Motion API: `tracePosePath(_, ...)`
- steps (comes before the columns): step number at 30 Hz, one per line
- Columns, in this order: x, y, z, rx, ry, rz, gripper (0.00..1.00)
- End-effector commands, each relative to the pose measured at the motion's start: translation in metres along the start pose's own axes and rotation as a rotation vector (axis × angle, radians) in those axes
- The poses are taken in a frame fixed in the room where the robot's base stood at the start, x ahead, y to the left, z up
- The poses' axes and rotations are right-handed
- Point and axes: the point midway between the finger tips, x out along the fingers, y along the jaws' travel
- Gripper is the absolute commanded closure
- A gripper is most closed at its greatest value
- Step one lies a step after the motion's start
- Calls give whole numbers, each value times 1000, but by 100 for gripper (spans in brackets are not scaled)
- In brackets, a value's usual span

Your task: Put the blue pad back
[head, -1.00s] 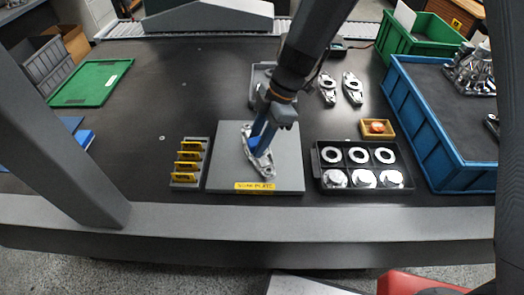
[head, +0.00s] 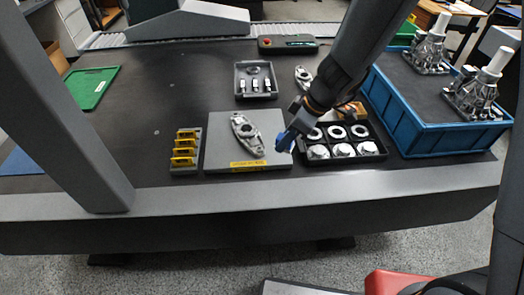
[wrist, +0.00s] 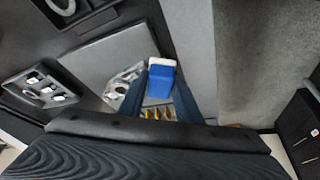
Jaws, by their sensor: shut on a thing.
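The blue pad (wrist: 159,82), a small block with a pale end, is held between the two dark blue fingers of my gripper (wrist: 160,98) in the wrist view. In the head view my gripper (head: 287,139) is above the right edge of the grey plate (head: 214,148), left of the black compartment tray (head: 374,156). The pad itself is hard to tell from the fingers there. A metal part (head: 246,134) lies on the plate, apart from my gripper.
A grey rack (head: 184,167) with several yellow pieces stands left of the plate. A small grey tray (head: 256,96) with parts sits behind it. A blue crate (head: 430,136) with metal assemblies is at right. A small orange box (head: 352,110) is partly hidden by my arm.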

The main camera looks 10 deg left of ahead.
Motion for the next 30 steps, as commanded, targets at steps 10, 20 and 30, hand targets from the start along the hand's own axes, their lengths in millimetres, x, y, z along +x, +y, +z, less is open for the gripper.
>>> tracePosePath(10,-41,58,89,568,-20,241,90)
tracePosePath(20,-83,95,180,1119,-42,463,90)
tracePosePath(30,-93,106,199,1243,-36,523,90)
